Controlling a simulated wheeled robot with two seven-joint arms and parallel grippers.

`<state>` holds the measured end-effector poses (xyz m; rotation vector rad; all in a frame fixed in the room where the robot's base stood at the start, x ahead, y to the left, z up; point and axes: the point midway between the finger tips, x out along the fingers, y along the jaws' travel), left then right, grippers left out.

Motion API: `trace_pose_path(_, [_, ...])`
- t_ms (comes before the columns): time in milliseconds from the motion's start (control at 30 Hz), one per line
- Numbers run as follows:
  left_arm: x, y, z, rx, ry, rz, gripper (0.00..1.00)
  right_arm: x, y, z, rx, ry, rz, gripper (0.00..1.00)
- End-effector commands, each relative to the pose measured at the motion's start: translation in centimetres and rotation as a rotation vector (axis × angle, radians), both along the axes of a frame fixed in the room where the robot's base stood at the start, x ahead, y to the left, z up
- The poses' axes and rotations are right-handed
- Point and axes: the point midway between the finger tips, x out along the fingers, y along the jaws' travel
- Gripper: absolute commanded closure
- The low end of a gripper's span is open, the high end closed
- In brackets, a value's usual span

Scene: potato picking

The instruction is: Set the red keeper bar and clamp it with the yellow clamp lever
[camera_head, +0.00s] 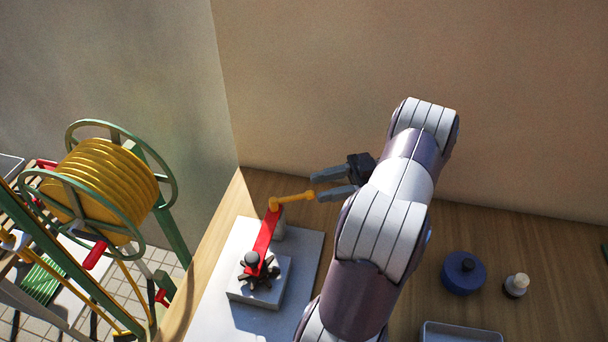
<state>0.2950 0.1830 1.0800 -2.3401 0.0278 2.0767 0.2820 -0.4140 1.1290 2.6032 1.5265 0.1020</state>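The red keeper bar (263,240) lies across the fixture, from the dark star-shaped part at its near end to a grey post at its far end. The yellow clamp lever (293,198) sits at the bar's far end and points right. My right gripper (316,187) is open, its two grey fingers pointing left at the lever's free tip. The tip lies close to the fingers; I cannot tell if they touch it. A grey knob (251,258) stands on the near end of the bar, above the dark star-shaped part (261,274). My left gripper does not show.
The fixture's white block (243,291) rests on a pale plate (215,315) on the wooden table. A blue round pot (463,273), a small cream-topped knob (516,285) and a grey tray (460,333) are at right. A yellow hose reel (105,190) stands left of the table. A wall closes the back.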

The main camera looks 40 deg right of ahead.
Motion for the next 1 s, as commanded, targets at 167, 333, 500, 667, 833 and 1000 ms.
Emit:
trace_pose_path(167, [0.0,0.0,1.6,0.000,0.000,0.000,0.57,-2.9,-0.6,2.0,0.000,0.000,-0.001,0.61])
trace_pose_path(333, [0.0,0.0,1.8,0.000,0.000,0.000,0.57,-3.8,-0.7,2.3,0.001,0.000,0.001,0.61])
trace_pose_path(500, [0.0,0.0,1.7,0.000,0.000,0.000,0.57,-3.8,-0.7,2.2,0.001,0.000,0.001,0.61])
trace_pose_path(667, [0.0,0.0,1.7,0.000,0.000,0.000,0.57,-1.2,-0.3,2.1,-0.053,-0.011,-0.039,1.00])
trace_pose_path(833, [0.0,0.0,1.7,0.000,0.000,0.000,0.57,15.2,2.3,2.8,-0.367,-0.007,-0.413,1.00])
trace_pose_path(1000, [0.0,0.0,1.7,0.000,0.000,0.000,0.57,21.6,7.9,2.2,-0.581,0.382,-0.914,1.00])
